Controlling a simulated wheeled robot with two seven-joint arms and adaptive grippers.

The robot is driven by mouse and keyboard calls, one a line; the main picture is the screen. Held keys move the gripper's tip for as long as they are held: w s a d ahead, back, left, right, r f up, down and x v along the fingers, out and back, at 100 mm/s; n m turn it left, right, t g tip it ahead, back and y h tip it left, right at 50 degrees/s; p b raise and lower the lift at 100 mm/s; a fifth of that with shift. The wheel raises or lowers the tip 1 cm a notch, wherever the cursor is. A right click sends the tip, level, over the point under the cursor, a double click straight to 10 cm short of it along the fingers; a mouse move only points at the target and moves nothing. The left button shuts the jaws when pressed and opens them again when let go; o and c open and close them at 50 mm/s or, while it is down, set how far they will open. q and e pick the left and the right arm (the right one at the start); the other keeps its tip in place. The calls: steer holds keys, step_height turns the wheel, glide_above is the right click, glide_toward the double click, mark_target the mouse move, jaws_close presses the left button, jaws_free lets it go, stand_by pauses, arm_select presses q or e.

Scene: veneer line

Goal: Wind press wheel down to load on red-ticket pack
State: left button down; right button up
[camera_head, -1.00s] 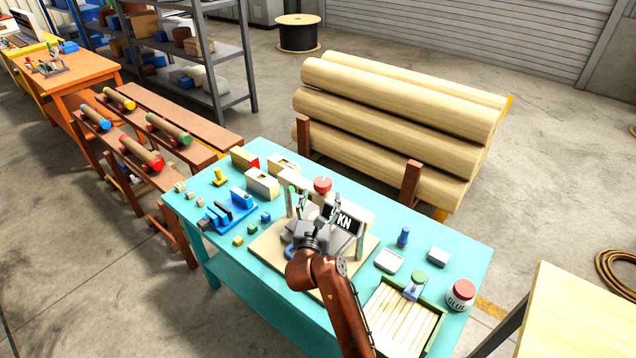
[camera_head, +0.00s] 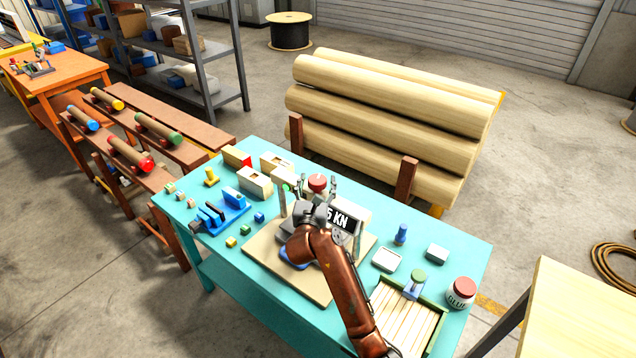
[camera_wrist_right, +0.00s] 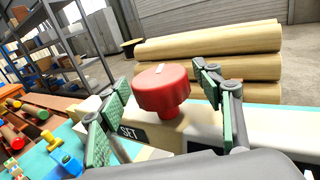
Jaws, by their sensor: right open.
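The press stands on a pale board (camera_head: 262,252) on the turquoise bench, with a dark readout (camera_head: 339,218) ending in "5 KN"; its left part is covered. Its red wheel (camera_head: 317,182), a round knob with a white mark, also shows in the right wrist view (camera_wrist_right: 163,88). My right gripper (camera_head: 316,187) is open, with one finger on each side of the wheel; in the wrist view I see gaps on both sides. A box with a red face (camera_head: 237,157) lies at the bench's back left; I cannot tell whether it is the red-ticket pack. My arm hides much of the press.
Pale boxes (camera_head: 254,182) and a blue vise-like tool (camera_head: 222,215) stand left of the press. A white dish (camera_head: 387,259), a slatted tray (camera_head: 402,318) and a glue jar (camera_head: 461,292) stand right. Logs (camera_head: 390,110) are stacked behind the bench.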

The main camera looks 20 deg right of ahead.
steer(key=c, duration=1.2)
arm_select(q)
steer(key=shift+s+f, duration=0.1)
steer(key=shift+f, duration=0.1)
arm_select(e)
steer(key=shift+h, duration=0.3)
steer(key=shift+a+f+m+g+h+b, duration=0.15)
steer(key=shift+f+m+g+h+b, duration=0.05)
steer(key=shift+m+g+h+b, duration=0.75)
steer(key=m+g+h+b, duration=0.5)
steer(key=b, duration=0.2)
steer(key=shift+w+h, duration=0.1)
steer(key=shift+h, duration=0.15)
arm_select(q)
steer(key=s+f+g+b, duration=0.1)
steer(key=s+f, duration=0.3)
steer(key=f, duration=0.6)
steer(key=shift+s+f+b, duration=0.15)
steer(key=shift+f+b, duration=0.15)
steer(key=shift+b, duration=0.4)
arm_select(e)
steer(key=shift+r+m+g+h, duration=0.2)
steer(key=shift+m+g+h, duration=0.45)
steer(key=shift+g, duration=0.3)
steer(key=shift+r, duration=0.1)
